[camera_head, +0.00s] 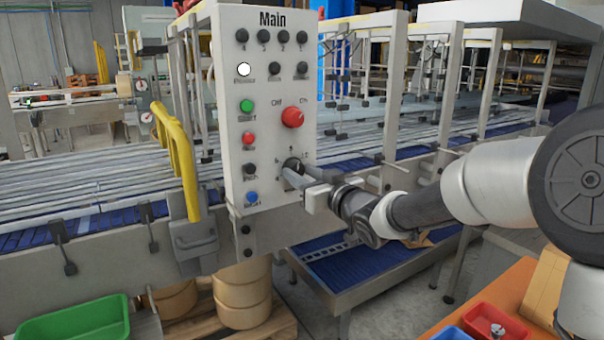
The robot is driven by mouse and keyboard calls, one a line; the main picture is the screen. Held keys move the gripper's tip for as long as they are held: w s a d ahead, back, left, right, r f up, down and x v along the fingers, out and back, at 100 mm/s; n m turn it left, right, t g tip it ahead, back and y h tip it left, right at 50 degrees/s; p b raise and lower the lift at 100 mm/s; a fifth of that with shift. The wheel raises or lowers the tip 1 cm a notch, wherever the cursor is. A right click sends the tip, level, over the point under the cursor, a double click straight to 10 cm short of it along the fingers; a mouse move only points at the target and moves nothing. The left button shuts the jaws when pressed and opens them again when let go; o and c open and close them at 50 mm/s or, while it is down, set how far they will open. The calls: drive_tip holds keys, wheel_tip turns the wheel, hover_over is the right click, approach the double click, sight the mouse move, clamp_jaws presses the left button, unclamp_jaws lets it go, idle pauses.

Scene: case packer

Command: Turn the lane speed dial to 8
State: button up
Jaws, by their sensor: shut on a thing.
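The lane speed dial (293,163) is a dark round knob low on the right side of the white control panel (236,130) headed "Main". Small marks ring it, too small to read. My gripper (296,174) reaches in from the right and is shut on the dial. Its fingers hide part of the knob, so I cannot tell which number the pointer is at.
A red Off/On switch (292,117) sits above the dial. A green button (246,106), a red button (248,138) and a blue button (251,196) line the panel's left side. A yellow handle (181,160) stands left of the panel. Conveyor lanes run behind.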

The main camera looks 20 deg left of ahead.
drive_tip(key=shift+f, duration=0.1)
drive_tip(key=o, duration=1.1)
drive_tip(key=shift+c, duration=0.2)
drive_tip(key=v, duration=1.7)
drive_tip(key=shift+s+d, duration=0.2)
drive_tip(key=shift+s, duration=0.05)
